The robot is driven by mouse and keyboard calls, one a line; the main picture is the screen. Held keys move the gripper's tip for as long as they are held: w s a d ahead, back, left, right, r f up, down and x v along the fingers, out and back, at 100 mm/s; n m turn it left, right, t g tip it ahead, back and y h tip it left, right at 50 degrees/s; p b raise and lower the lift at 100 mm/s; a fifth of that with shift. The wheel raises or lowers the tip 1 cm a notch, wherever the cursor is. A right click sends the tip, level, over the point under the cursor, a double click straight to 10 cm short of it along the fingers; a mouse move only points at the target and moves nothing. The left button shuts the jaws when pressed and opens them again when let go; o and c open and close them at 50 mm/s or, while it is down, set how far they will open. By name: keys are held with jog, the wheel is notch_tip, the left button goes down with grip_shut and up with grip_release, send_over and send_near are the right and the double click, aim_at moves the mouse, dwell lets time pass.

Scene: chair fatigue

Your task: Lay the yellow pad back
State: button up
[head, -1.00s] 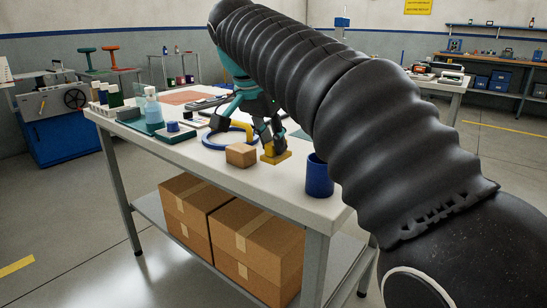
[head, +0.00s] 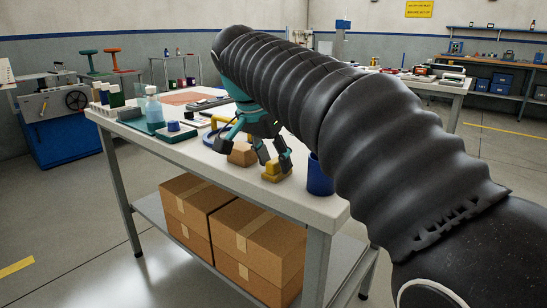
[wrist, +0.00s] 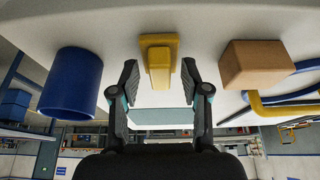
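The yellow pad (head: 277,175), a block on a wider base, rests on the white table (head: 315,207) near its front edge. In the wrist view the yellow pad (wrist: 158,60) lies straight ahead, centred between my fingers. My gripper (head: 274,163) is just above and behind it in the head view. In the wrist view my gripper (wrist: 159,80) is open, with a visible gap between the pad and each finger. Nothing is held.
A cardboard box (head: 243,153) sits left of the pad and a blue cup (head: 319,176) to its right. A blue ring (wrist: 290,97) and a yellow tube (wrist: 272,110) lie near the box. A green tray (head: 176,135) with bottles is farther left.

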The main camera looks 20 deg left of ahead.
jog(key=p+v, duration=0.1)
jog(key=v, duration=1.1)
jog(key=shift+r, duration=0.15)
jog(key=s+d+f+n, duration=0.1)
jog(key=d+f, duration=0.2)
jog(key=d, duration=0.4)
jog(key=s+d+f+n+y, duration=0.1)
jog(key=d+f, duration=0.2)
jog(key=d, duration=0.5)
jog(key=s+d+f+n, duration=0.1)
jog(key=d+f, duration=0.2)
jog(key=d, duration=0.4)
jog(key=s+d+f, duration=0.4)
jog(key=f, duration=0.2)
jog(key=s+d+f+n+t, duration=0.1)
jog(key=s+d+f, duration=0.2)
jog(key=s+f, duration=0.2)
jog(key=s+d+f, duration=0.4)
jog(key=f, duration=0.4)
jog(key=shift+s+d+f+n+y, duration=0.2)
jog(key=shift+d+f+n+y, duration=0.1)
jog(key=shift+f+y, duration=0.1)
